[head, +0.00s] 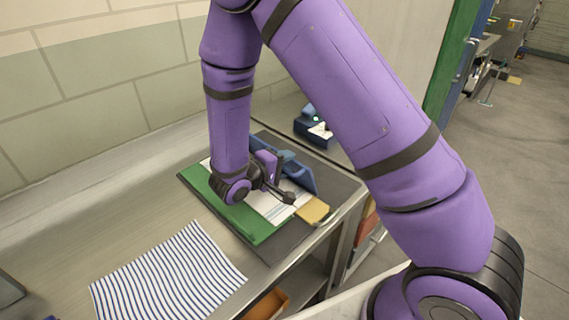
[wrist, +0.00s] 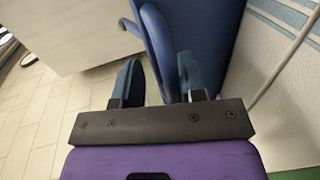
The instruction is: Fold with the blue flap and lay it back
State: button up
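The blue flap (head: 301,178) stands tilted up at the right side of a folding board, in the head view. In the wrist view the blue flap (wrist: 155,40) fills the upper middle, and its edge runs down between my fingertips. My gripper (head: 288,157) is at the flap; in the wrist view my gripper (wrist: 160,80) has its blue-grey fingers apart, with a visible gap on the left side of the flap's edge. A white striped cloth (head: 268,207) lies on the board, partly hidden by my arm. The green flap (head: 225,212) lies flat on the left.
A yellow flap (head: 313,211) lies at the board's near right. A blue-and-white striped cloth (head: 168,275) lies flat on the metal table (head: 120,230). A dark blue item (head: 313,130) stands behind the board. The wall is close on the left.

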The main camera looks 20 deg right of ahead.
jog(key=v, duration=1)
jog(key=shift+s+a, duration=0.15)
jog(key=shift+a, duration=0.2)
jog(key=shift+r, duration=0.15)
jog(key=shift+r, duration=0.1)
